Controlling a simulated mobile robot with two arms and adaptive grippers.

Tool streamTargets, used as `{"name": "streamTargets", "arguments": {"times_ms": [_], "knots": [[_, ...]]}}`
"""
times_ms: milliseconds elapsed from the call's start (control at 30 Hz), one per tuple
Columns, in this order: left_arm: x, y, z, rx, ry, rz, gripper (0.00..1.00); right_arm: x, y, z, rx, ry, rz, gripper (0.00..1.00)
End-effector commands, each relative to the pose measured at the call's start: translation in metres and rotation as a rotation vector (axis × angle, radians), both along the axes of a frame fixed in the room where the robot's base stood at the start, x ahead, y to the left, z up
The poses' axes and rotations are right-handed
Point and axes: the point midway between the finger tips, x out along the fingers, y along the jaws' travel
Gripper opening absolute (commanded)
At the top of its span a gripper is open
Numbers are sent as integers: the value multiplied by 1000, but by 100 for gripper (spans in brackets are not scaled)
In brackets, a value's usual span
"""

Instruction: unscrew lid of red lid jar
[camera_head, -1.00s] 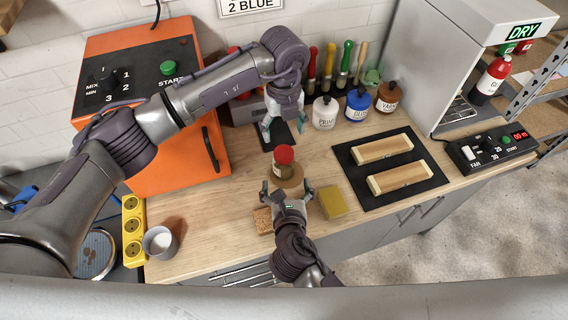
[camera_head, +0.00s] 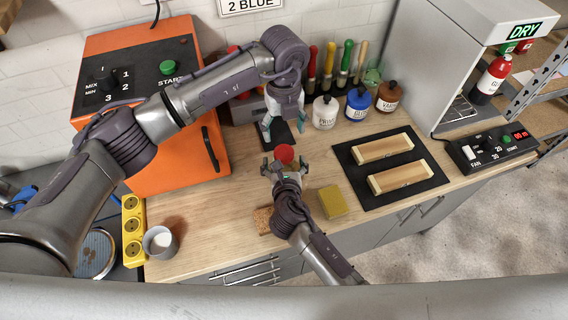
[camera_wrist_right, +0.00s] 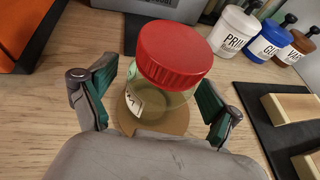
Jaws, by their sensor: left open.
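My left gripper (camera_head: 283,126) hangs open and empty, pointing down, behind and above the jar.
White (camera_head: 325,112), blue (camera_head: 357,104) and brown (camera_head: 389,96) bottles stand at the back. A black mat (camera_head: 351,160) with two wooden pieces lies right. A yellow sponge (camera_head: 332,201) and grey cup (camera_head: 160,242) are nearby. An orange machine (camera_head: 165,160) stands left.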

Motion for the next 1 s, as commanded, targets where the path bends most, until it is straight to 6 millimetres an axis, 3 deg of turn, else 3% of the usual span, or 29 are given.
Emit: {"name": "streamTargets", "arguments": {"times_ms": [67,500,767,1000], "knots": [[0,0,0,0,0,0,74,0,0,0,0,0,0,72],[0,0,0,0,0,0,74,0,0,0,0,1,-1,0],[0,0,0,0,0,-135,74,0,0,0,-1,1,-1,0],[0,0,0,0,0,-603,74,-1,0,-1,-1,1,-1,0]]}}
